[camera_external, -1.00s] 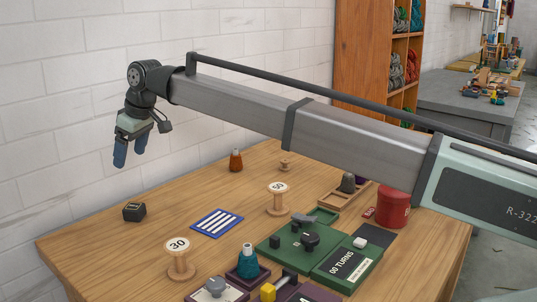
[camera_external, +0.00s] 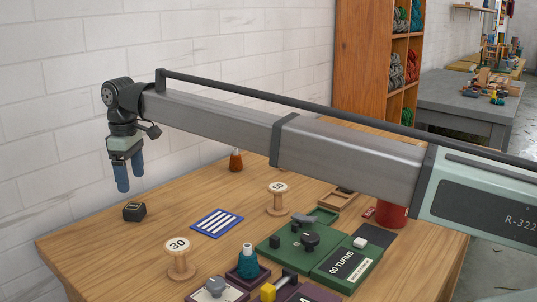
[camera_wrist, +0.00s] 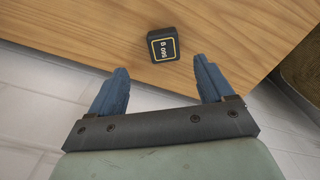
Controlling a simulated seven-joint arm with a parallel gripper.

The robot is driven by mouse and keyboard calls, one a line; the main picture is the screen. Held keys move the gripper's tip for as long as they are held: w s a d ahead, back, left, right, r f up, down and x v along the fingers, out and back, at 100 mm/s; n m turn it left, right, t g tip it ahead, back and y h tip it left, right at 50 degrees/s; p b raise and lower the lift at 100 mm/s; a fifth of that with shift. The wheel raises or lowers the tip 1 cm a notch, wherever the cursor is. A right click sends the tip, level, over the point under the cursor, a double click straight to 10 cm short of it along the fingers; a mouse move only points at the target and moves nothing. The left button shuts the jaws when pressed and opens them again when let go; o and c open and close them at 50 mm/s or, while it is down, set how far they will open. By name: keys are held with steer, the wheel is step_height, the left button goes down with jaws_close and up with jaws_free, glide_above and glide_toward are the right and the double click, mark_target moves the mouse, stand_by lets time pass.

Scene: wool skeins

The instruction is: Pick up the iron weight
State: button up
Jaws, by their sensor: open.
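The iron weight (camera_external: 134,212) is a small dark block on the left end of the wooden table. In the wrist view the weight (camera_wrist: 163,45) shows a yellow-framed label reading "560 g". It lies beyond the fingertips, roughly midway between them. My gripper (camera_external: 130,190) hangs above and slightly left of the weight in the external view, its blue fingers pointing down. In the wrist view my gripper (camera_wrist: 162,75) has its two fingers wide apart with nothing between them.
A blue striped card (camera_external: 217,223), a spool marked 30 (camera_external: 178,260) and a spool marked 50 (camera_external: 278,199) stand to the right of the weight. Green boxes (camera_external: 345,266) lie farther right. The tabletop (camera_external: 90,236) close around the weight is clear.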

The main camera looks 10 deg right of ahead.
mark_target(133, 206)
step_height(133, 206, down, 4)
steer(key=shift+r, duration=0.1)
steer(key=shift+s+a+f, duration=0.1)
steer(key=shift+s+f, duration=0.05)
steer(key=shift+f, duration=1.2)
steer(key=shift+s+a+f, duration=0.1)
steer(key=shift+f, duration=1.2)
steer(key=shift+r, duration=0.1)
jaws_close()
